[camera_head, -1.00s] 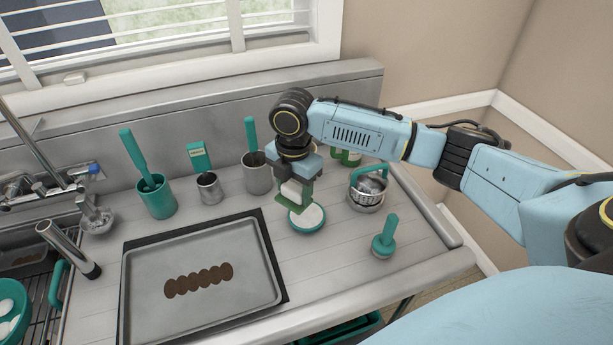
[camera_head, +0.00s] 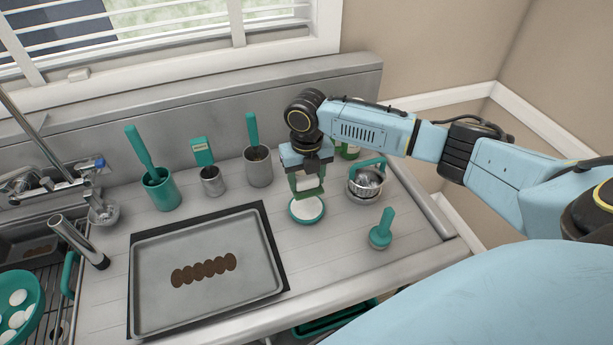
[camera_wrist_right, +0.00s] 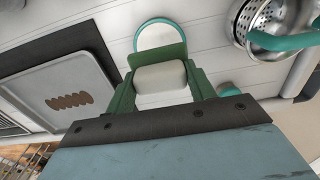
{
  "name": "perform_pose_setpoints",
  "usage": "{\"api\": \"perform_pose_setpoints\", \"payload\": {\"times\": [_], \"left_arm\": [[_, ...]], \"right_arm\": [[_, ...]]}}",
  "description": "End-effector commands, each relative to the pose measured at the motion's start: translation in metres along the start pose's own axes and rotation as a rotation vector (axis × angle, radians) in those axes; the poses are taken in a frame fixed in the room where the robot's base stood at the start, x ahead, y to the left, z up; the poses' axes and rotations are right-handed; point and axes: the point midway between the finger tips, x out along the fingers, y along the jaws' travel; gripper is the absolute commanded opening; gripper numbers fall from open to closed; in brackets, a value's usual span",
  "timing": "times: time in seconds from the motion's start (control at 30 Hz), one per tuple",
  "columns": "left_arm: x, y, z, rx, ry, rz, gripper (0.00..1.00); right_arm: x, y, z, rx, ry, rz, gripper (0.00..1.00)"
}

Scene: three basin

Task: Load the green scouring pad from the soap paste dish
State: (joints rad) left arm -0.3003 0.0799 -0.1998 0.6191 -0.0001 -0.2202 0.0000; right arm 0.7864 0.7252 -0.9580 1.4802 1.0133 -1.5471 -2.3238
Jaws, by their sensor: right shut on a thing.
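The soap paste dish (camera_head: 306,214) is a small round dish with a teal rim and white paste, on the ribbed drainboard right of the baking tray. It also shows in the right wrist view (camera_wrist_right: 158,36). My right gripper (camera_head: 308,180) points down over the back part of the dish, shut on the green scouring pad (camera_head: 309,194). In the right wrist view the pad (camera_wrist_right: 158,56) has a whitish block behind it, between my green fingers, and its edge overlaps the dish. I cannot tell whether the pad touches the paste. My left gripper is not in view.
A dark-rimmed baking tray (camera_head: 150,310) with brown stains lies left of the dish. A metal strainer pot (camera_head: 364,190) and a teal-handled brush (camera_head: 381,236) stand to the right. Teal and grey cups with utensils (camera_head: 164,191) stand behind. The sink is far left.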

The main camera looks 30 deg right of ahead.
Motion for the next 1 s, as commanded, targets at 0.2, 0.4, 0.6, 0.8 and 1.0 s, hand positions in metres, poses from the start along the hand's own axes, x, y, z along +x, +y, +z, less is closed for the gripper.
{"api": "perform_pose_setpoints", "payload": {"times": [0.2, 0.4, 0.6, 0.8, 1.0], "left_arm": [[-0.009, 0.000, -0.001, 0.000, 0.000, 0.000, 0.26], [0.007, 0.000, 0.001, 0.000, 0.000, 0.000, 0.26], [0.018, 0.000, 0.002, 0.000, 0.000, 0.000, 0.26], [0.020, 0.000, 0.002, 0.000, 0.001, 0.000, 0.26], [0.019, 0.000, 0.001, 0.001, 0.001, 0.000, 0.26]], "right_arm": [[-0.002, 0.000, 0.001, 0.000, -0.001, 0.001, 0.28], [0.024, 0.001, 0.001, 0.000, 0.001, 0.001, 0.28], [0.045, 0.000, 0.001, 0.002, 0.000, 0.001, 0.28], [0.050, 0.000, 0.001, 0.001, -0.001, 0.001, 0.28], [0.050, 0.000, 0.001, 0.001, -0.001, 0.001, 0.28]]}}
